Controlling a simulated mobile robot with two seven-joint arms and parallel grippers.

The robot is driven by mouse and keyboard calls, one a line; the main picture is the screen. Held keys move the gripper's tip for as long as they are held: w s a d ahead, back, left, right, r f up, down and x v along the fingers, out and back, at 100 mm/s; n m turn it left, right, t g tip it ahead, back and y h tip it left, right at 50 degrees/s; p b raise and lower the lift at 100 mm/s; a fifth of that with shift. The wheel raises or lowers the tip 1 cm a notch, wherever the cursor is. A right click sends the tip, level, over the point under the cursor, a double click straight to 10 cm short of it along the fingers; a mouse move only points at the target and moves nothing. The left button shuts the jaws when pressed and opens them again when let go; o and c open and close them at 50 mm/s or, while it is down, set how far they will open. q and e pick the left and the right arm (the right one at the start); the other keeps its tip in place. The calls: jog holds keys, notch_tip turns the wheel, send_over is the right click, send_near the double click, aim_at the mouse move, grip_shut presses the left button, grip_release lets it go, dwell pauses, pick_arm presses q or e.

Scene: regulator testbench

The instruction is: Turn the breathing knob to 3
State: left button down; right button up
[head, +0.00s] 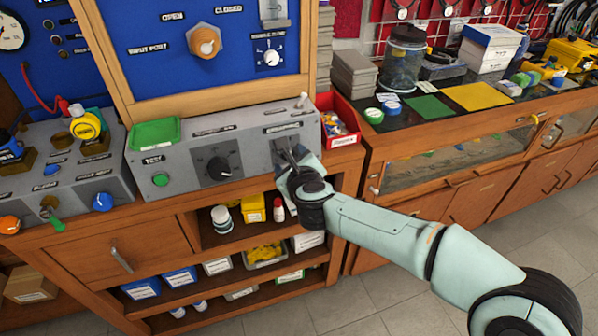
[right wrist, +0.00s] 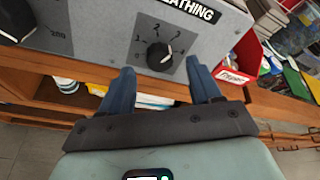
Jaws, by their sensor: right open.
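The breathing knob (right wrist: 157,56) is a small black knob on the grey panel in the right wrist view, under a black label ending in "ATHING" (right wrist: 185,8). Small marks arc over it; its exact setting is too small to read. My right gripper (right wrist: 160,67) is open, with its blue fingers either side of the knob's lower area and a gap to each side. I cannot tell whether they touch the panel. In the head view my right gripper (head: 288,158) is at the right end of the grey console (head: 255,150) and hides the knob. My left gripper is out of view.
A larger black dial (head: 218,168) sits left on the same console, with a green button (head: 161,180) and green tray (head: 155,134). A red bin (head: 343,128) stands just right of the console. Shelves with jars and boxes are below.

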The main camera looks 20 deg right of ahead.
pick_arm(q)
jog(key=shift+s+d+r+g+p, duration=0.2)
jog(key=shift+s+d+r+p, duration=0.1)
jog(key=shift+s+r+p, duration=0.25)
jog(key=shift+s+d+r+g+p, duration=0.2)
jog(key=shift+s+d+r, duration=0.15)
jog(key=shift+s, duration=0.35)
pick_arm(e)
jog(key=v, duration=1.1)
jog(key=shift+a, duration=0.1)
